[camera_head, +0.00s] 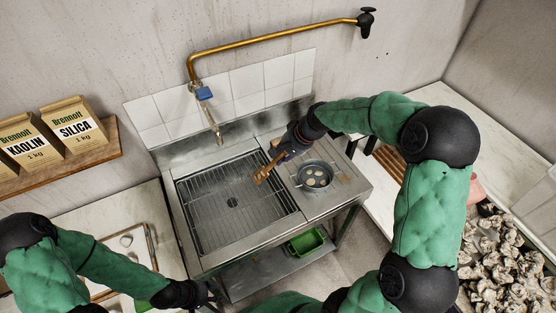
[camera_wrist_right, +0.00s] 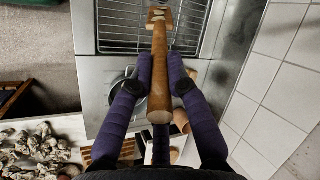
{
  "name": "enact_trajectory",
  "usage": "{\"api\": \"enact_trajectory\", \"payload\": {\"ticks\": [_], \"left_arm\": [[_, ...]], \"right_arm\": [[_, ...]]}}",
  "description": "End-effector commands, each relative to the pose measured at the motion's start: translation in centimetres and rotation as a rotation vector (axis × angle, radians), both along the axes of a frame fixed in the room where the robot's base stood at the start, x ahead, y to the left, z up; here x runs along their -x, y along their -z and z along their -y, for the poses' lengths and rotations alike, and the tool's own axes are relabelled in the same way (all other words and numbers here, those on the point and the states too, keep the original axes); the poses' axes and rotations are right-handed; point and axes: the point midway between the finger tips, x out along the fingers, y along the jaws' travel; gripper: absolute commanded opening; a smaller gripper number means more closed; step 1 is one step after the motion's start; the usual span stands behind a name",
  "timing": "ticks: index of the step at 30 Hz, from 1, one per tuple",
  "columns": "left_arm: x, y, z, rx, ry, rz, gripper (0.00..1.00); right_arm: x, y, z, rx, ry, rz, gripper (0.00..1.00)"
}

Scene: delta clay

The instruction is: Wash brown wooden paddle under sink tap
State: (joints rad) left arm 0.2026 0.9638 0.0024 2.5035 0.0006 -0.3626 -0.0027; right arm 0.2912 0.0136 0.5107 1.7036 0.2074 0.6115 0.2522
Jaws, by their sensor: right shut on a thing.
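The brown wooden paddle (camera_head: 262,175) is in my right gripper (camera_head: 279,153), above the right side of the sink (camera_head: 180,205). In the right wrist view my right gripper (camera_wrist_right: 160,75) is shut around its round handle (camera_wrist_right: 159,85). The paddle's far end (camera_wrist_right: 159,14) points over the wire grid. The sink tap (camera_head: 215,125) hangs over the back of the basin, left of the paddle and apart from it. I see no clear water stream. My left gripper (camera_head: 205,293) is low at the front left of the sink; its fingers are too unclear to judge.
A round metal pot (camera_head: 318,177) with pale discs sits right of the basin. A brass pipe (camera_head: 270,36) runs along the wall above. A green bin (camera_head: 306,241) is on the lower shelf. Bags (camera_head: 72,127) stand on a wooden shelf at left. Rubble (camera_head: 510,260) lies at right.

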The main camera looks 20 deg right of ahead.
Motion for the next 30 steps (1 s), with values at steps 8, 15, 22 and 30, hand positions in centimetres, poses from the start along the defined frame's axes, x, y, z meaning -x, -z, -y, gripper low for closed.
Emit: {"api": "enact_trajectory", "payload": {"ticks": [8,15,22,30], "left_arm": [[0.0,-0.3,0.0,0.0,0.0,-0.001,0.4],[0.0,-0.7,0.0,0.0,0.0,0.0,0.4],[0.0,-1.0,0.0,0.0,0.0,0.0,0.4],[0.0,-1.4,0.0,0.0,0.0,0.0,0.4]], "right_arm": [[-1.1,0.3,-1.2,0.0,-0.004,0.0,0.0],[-2.4,0.7,-2.7,0.0,-0.004,0.0,0.0],[-3.7,1.1,-4.1,-0.001,-0.004,-0.001,0.0],[-5.3,1.5,-5.8,0.001,-0.004,0.001,0.0]]}}
